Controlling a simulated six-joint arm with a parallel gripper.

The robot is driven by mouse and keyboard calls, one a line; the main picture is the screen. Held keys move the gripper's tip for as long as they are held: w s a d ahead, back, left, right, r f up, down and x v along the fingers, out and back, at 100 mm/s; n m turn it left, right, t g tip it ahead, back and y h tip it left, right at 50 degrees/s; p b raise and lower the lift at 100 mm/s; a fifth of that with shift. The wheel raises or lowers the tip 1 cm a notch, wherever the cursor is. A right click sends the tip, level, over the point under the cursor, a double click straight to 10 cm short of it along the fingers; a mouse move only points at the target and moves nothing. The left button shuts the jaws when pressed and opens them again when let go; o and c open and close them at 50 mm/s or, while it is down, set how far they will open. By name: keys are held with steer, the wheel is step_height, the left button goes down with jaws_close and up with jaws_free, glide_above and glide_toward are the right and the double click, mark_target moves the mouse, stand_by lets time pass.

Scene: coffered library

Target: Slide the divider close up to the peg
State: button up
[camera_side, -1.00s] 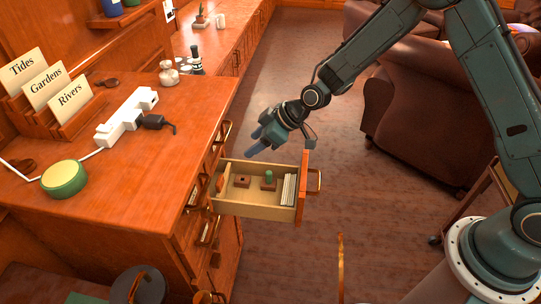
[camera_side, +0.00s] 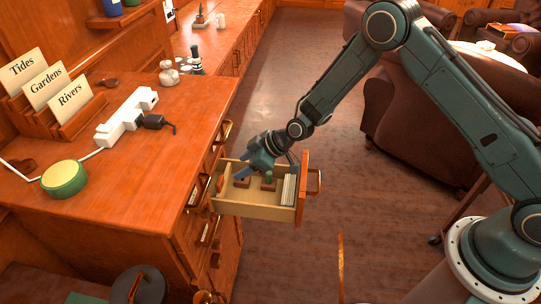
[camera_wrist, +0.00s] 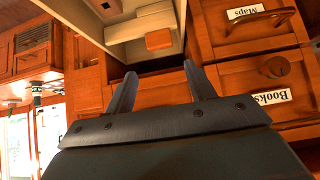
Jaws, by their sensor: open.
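The open drawer (camera_side: 250,211) holds the task's parts. In the side view the divider (camera_side: 220,185), an orange-brown slab, stands near the drawer's cabinet end. The green peg (camera_side: 268,176) stands upright in a brown block farther toward the drawer front, with a clear gap between it and the divider. My gripper (camera_side: 240,175) is open and empty, its blue fingers reaching down over the drawer between divider and peg. In the wrist view the two fingers (camera_wrist: 160,80) are apart, with an orange-brown piece, apparently the divider (camera_wrist: 158,39), beyond them. The peg cannot be made out there.
White cards (camera_side: 288,190) stand at the drawer's front end. Another brown block (camera_side: 242,183) lies between divider and peg, partly hidden by my gripper. The drawer walls stand close around the fingers. The cabinet top carries a power strip (camera_side: 126,116) and card holders.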

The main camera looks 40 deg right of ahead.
mark_target(220, 180)
steer(key=shift+x, duration=6)
steer(key=c, duration=1.1)
steer(key=shift+s+d+f, duration=0.1)
steer(key=shift+s+d, duration=2.8)
steer(key=o, duration=1.1)
